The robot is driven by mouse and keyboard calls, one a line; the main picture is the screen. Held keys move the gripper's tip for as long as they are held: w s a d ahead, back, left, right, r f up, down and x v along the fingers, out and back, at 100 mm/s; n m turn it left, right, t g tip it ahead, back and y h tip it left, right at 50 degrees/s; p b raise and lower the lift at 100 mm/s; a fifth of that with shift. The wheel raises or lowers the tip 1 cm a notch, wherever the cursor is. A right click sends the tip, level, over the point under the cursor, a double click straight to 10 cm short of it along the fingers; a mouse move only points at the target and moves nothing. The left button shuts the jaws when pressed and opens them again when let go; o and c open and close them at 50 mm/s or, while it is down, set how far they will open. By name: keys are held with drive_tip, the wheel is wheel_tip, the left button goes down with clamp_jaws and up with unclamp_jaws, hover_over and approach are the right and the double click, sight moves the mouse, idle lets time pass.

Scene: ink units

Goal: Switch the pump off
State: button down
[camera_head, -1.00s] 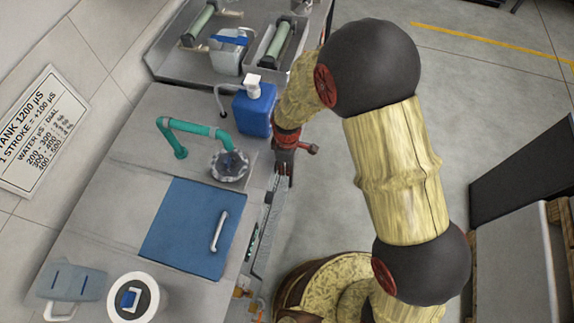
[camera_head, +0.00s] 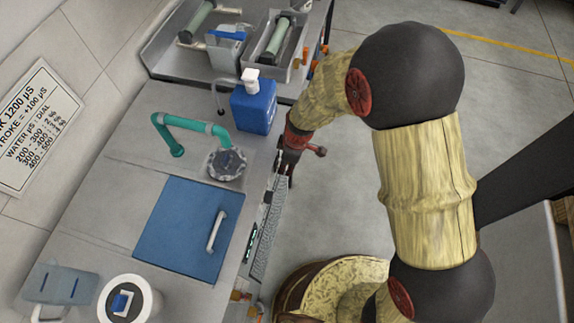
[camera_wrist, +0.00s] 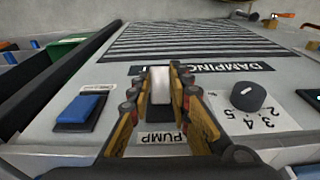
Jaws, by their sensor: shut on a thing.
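In the wrist view, my gripper (camera_wrist: 161,88) has its two yellow fingers with dark pads closed on a pale upright pump switch (camera_wrist: 160,84). The switch stands just behind the label PUMP (camera_wrist: 160,138) on a grey control panel (camera_wrist: 115,72). In the head view, my gripper (camera_head: 285,166) is at the front edge of the steel counter, and the switch does not show there.
A blue rocker switch (camera_wrist: 78,110) lies left of my gripper and a black numbered dial (camera_wrist: 248,96) lies right. A DAMPING label (camera_wrist: 215,68) is behind. A blue pump bottle (camera_head: 255,105), teal tap (camera_head: 190,123) and blue lid (camera_head: 185,230) are on the counter. Open floor lies right.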

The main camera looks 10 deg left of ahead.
drive_tip(key=c, duration=1.6)
unclamp_jaws()
drive_tip(key=shift+c, duration=0.2)
wheel_tip(320, 180, up, 12)
drive_tip(key=d, duration=0.1)
drive_tip(key=shift+d, duration=0.4)
drive_tip(key=shift+f, duration=0.1)
drive_tip(key=s+d+r+m+t, duration=0.1)
drive_tip(key=s+d+r+m, duration=0.3)
drive_tip(key=d+r, duration=0.3)
drive_tip(key=s+d+r+m+t+h, duration=0.1)
drive_tip(key=s+d+r+m, duration=0.4)
drive_tip(key=d, duration=0.5)
drive_tip(key=s+d+r+m+t, duration=0.3)
drive_tip(key=s+d+r+m, duration=0.2)
drive_tip(key=d+r+m, duration=0.3)
wheel_tip(320, 180, up, 3)
drive_tip(key=shift+s+d+r+h, duration=0.15)
drive_tip(key=shift+s+r+h, duration=0.05)
drive_tip(key=shift+s+h, duration=0.1)
drive_tip(key=shift+w+d, duration=0.1)
drive_tip(key=shift+d, duration=0.15)
